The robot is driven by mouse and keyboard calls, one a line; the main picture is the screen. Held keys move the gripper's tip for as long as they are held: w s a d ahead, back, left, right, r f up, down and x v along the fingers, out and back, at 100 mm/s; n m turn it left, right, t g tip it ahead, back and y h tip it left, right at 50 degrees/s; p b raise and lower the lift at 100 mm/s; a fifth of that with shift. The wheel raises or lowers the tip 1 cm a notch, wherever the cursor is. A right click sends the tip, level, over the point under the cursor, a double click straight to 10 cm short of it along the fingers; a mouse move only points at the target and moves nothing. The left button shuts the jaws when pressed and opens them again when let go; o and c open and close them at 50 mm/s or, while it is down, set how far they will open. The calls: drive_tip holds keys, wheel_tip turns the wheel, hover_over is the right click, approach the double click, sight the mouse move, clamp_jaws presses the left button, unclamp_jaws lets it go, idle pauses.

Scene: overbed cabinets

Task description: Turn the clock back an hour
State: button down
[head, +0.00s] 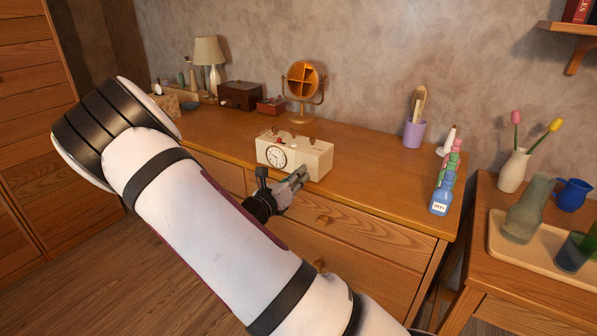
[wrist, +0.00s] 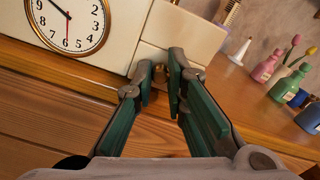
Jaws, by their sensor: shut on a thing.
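The clock (head: 318,158) is a cream box with a round white dial in a gold rim, standing near the dresser's front edge. In the wrist view its dial (wrist: 82,22) is at the upper left, tilted and partly cut off, with dark hands and a thin red one. My gripper (head: 299,176) is at the clock's front, right of the dial. In the wrist view my gripper (wrist: 161,74) has its green-padded fingers close around a small brass knob (wrist: 160,76), mostly hidden between the tips, low on the clock's front.
The wooden dresser (head: 385,185) has clear top right of the clock. A round orange mirror (head: 303,82) stands behind it. Several coloured bottles (head: 441,196) line the right edge, near a purple cup (head: 414,134). Boxes and a lamp (head: 209,52) stand at the back left.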

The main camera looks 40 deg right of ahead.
drive_tip(key=n+p, duration=0.9)
drive_tip(key=n, duration=1.5)
drive_tip(key=shift+w+f, duration=0.1)
drive_tip(key=shift+n, duration=0.3)
drive_tip(key=c, duration=1.6)
unclamp_jaws()
drive_tip(key=v, duration=1.2)
